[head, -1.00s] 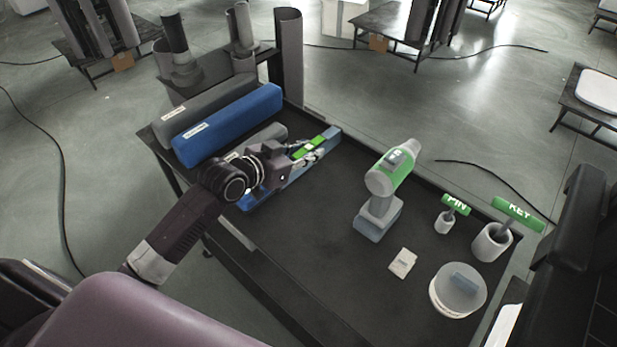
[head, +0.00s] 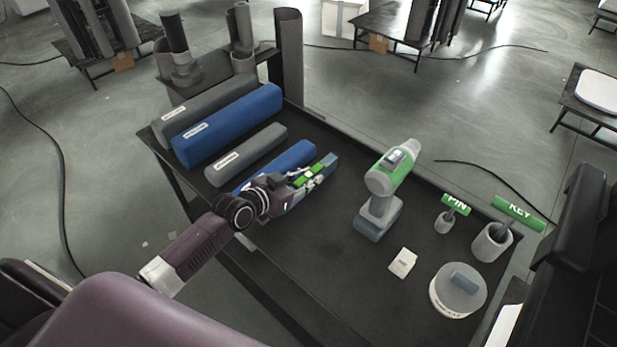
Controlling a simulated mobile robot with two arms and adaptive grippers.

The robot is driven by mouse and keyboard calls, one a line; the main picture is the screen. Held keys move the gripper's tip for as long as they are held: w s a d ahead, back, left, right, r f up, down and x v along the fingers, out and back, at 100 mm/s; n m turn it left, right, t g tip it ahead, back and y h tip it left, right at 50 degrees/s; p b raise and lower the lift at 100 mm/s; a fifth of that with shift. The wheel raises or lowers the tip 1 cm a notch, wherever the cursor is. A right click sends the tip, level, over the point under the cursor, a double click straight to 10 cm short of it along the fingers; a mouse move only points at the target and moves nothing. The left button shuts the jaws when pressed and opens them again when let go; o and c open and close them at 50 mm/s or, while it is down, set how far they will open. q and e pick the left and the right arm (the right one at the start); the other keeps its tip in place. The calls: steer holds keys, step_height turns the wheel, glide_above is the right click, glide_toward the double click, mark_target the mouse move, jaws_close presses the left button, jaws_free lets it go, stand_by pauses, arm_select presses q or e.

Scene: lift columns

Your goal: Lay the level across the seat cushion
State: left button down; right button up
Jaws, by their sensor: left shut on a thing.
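My left gripper (head: 312,179) is shut on a narrow grey-blue bar with green parts, which I take to be the level (head: 325,164). The fingers and wrist hide much of the bar. It is over the dark tabletop, just in front of a short blue roll (head: 294,156); whether it touches the table I cannot tell. I cannot make out which thing is the seat cushion. My right gripper is not in view.
Grey and blue labelled rolls (head: 228,123) lie at the back left of the table (head: 318,255). A green-and-grey drill (head: 385,190), a white card (head: 402,263), a round tub (head: 457,303) and PIN and KEY holders (head: 491,243) stand right. The middle front is clear.

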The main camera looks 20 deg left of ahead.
arm_select(q)
steer(key=c, duration=2.2)
jaws_free()
steer(key=shift+f, duration=0.15)
steer(key=o, duration=0.5)
